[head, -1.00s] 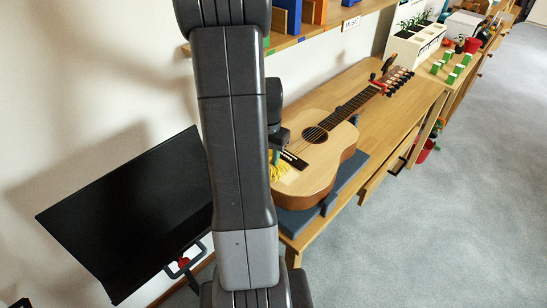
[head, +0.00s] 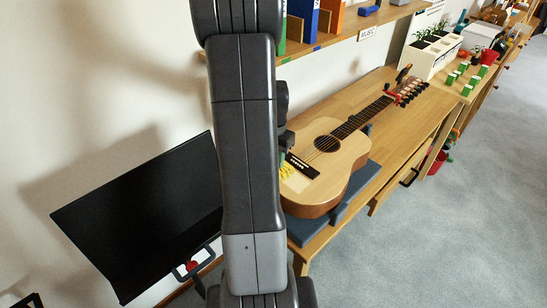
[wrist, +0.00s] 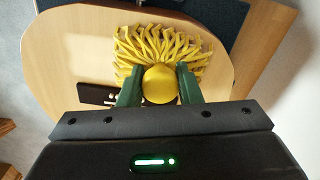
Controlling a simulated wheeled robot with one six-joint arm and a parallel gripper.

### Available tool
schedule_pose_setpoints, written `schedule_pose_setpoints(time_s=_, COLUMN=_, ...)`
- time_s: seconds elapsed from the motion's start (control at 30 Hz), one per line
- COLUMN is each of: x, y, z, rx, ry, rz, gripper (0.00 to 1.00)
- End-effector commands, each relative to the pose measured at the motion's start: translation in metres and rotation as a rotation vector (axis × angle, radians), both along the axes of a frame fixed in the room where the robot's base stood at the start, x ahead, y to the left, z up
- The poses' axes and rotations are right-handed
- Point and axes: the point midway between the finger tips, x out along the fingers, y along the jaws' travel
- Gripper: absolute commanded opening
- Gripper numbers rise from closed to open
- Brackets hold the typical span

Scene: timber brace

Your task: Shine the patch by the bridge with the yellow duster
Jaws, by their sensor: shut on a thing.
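The yellow duster (wrist: 198,50) has a round knob and a fan of thick strands. My gripper (wrist: 159,80) is shut on the knob, one green finger on each side. The strands lie over the guitar's pale top (wrist: 60,75), beside the dark bridge (wrist: 94,94); firm contact is hard to tell. A slightly paler, hazy patch (wrist: 88,48) shows left of the strands in the wrist view. In the head view the guitar (head: 330,170) lies face up, and the duster (head: 285,171) shows only partly past my arm, near the bridge (head: 302,166).
The guitar rests on a blue-grey support (head: 358,190) on a wooden bench (head: 395,130). A shelf (head: 345,38) with coloured boxes hangs above. A black screen (head: 140,220) stands at the left. White planters (head: 432,50) stand farther along the bench. The floor at the right is clear.

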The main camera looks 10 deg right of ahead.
Motion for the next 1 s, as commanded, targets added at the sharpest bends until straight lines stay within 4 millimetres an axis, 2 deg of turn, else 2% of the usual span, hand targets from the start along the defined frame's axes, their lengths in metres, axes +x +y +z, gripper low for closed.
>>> schedule_pose_setpoints(time_s=0.2, x=-0.013, y=-0.01, z=-0.001, rx=0.0, ry=0.0, rz=-0.002, gripper=0.13)
schedule_pose_setpoints(time_s=1.0, x=-0.043, y=-0.032, z=-0.005, rx=0.001, ry=0.006, rz=-0.001, gripper=0.13)
